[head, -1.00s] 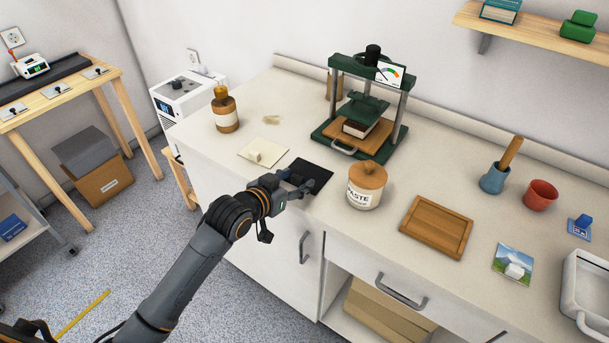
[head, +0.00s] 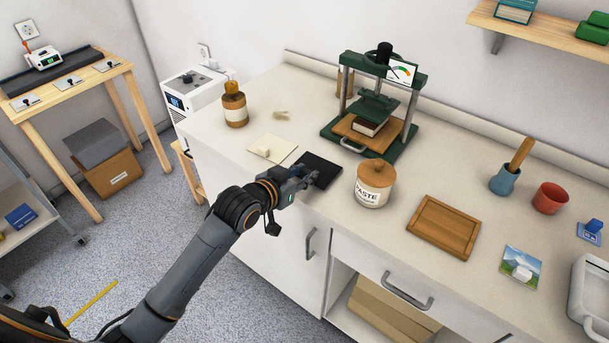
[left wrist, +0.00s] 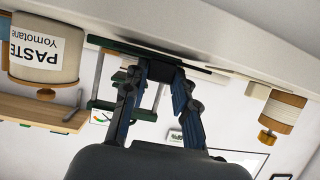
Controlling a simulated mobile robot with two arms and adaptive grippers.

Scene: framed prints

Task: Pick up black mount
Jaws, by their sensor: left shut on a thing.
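The black mount (head: 321,167) is a flat dark square at the counter's front edge, left of the paste jar. My left gripper (head: 306,180) reaches it from the front left and covers its near corner. In the left wrist view the mount shows edge-on as a thin dark strip (left wrist: 195,63). The left gripper (left wrist: 158,78) is shut there on a small black block at the mount. I cannot tell whether the mount is clear of the counter. My right gripper is not in view.
The paste jar (head: 374,184) stands close right of the mount. A cream mount (head: 277,146) lies to its left, with a brown bottle (head: 235,107) beyond. The green press (head: 375,105) stands behind. A wooden tray (head: 443,227) lies farther right.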

